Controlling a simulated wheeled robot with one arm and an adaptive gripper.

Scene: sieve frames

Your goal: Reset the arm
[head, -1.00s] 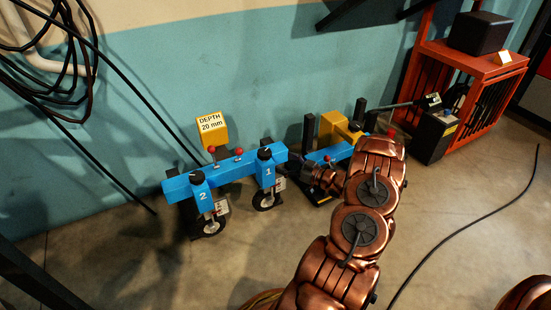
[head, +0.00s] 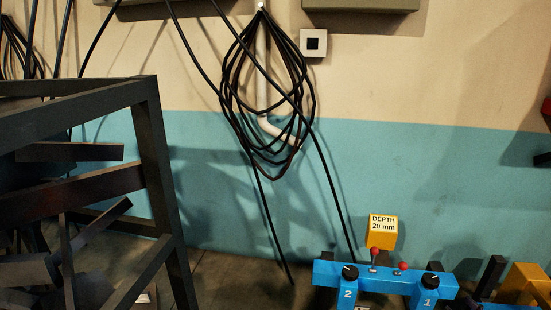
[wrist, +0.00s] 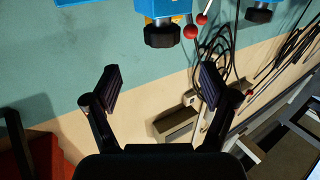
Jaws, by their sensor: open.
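My gripper (wrist: 165,98) shows in the wrist view with its two dark fingers spread wide and nothing between them. The arm and gripper are out of the head view. Beyond the fingertips, at the top of the wrist view, part of a blue fixture (wrist: 205,8) shows with a black knob (wrist: 165,35) and red ball-tipped levers. In the head view the blue fixture (head: 385,277), marked 2 and 1, stands at the lower right with a yellow block (head: 383,232) labelled "DEPTH 20 mm" behind it. The fingers appear apart from the fixture.
A dark metal frame (head: 160,170) holding jumbled bars stands at the left of the head view. Black cables (head: 268,100) hang in coils on the wall. Another yellow block (head: 522,285) sits at the lower right edge. A red surface (wrist: 30,155) shows at lower left in the wrist view.

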